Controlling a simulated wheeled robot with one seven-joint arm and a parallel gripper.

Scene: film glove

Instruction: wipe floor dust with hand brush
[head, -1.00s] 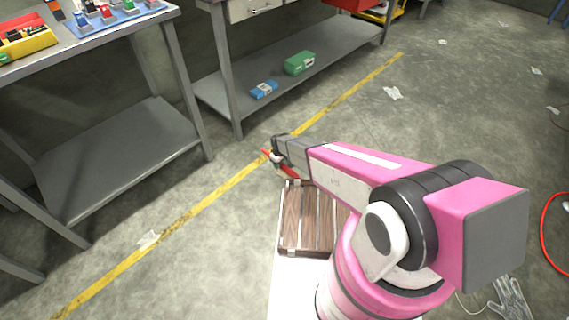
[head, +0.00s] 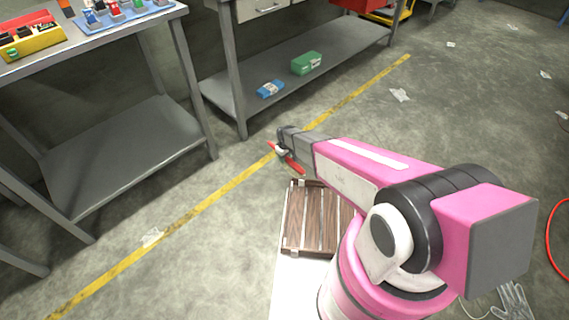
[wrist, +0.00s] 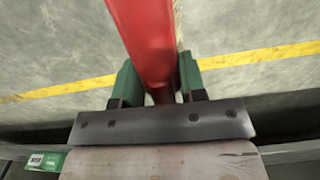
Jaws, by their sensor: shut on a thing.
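My gripper (wrist: 158,82) is shut on a red hand brush (wrist: 145,35), which runs up between its two green fingers in the wrist view. In the head view the red brush (head: 290,161) sticks out at the end of my pink arm, near the yellow floor line. Its bristles are mostly hidden; a thin pale edge shows on its right side in the wrist view. Whether it touches the floor, I cannot tell. No clear dust patch shows. Pale crumpled scraps lie on the floor, one by the yellow line (head: 152,237) and one at the upper right (head: 400,95).
Grey metal tables stand at left (head: 125,150) and at the back (head: 225,100). A green box (head: 306,63) and a blue box (head: 270,89) lie on the back table's lower shelf. A slatted wooden piece (head: 318,245) is below my arm. A glove (head: 514,300) lies lower right.

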